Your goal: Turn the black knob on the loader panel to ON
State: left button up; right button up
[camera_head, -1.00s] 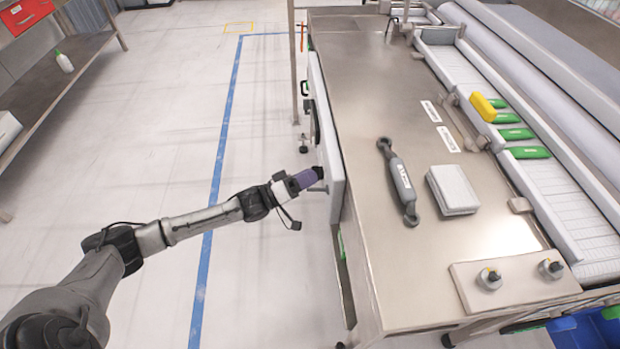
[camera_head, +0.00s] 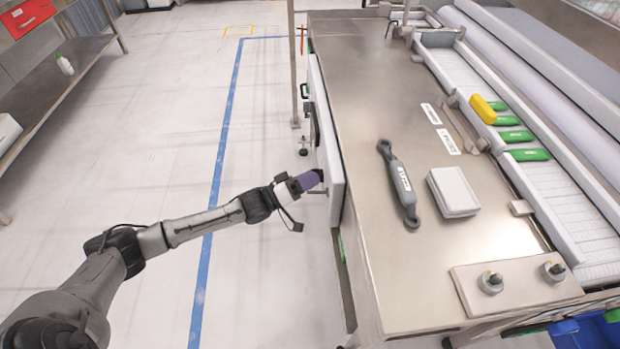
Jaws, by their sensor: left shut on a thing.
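The light loader panel (camera_head: 334,150) is fixed upright on the left side of the steel table and is seen nearly edge-on. My left arm reaches in from the lower left. Its gripper (camera_head: 319,177), with a purple part behind the fingers, is at the panel's face, shut on the black knob. The knob is hidden by the fingers and the steep angle, so its pointer and any ON mark cannot be read. My right gripper is not in view.
The steel table (camera_head: 365,90) carries a grey wrench-like tool (camera_head: 400,185), a pale box (camera_head: 453,191) and a plate with two small knobs (camera_head: 520,285). A yellow block (camera_head: 483,108) sits by green pieces. The floor left of the table is open, with a blue line.

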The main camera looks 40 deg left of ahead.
pick_arm(q)
jog(key=shift+m, duration=0.3)
jog(key=m+g+h, duration=0.2)
jog(key=m, duration=0.6)
jog(key=m+g+h+b, duration=0.1)
jog(key=m+g+h, duration=0.2)
jog(key=m, duration=0.5)
jog(key=m+g+h, duration=0.3)
jog(key=m, duration=0.5)
jog(key=shift+w+a, duration=0.35)
jog(key=shift+m, duration=0.3)
jog(key=shift+g, duration=0.3)
jog(key=shift+r, duration=0.1)
jog(key=o, duration=0.6)
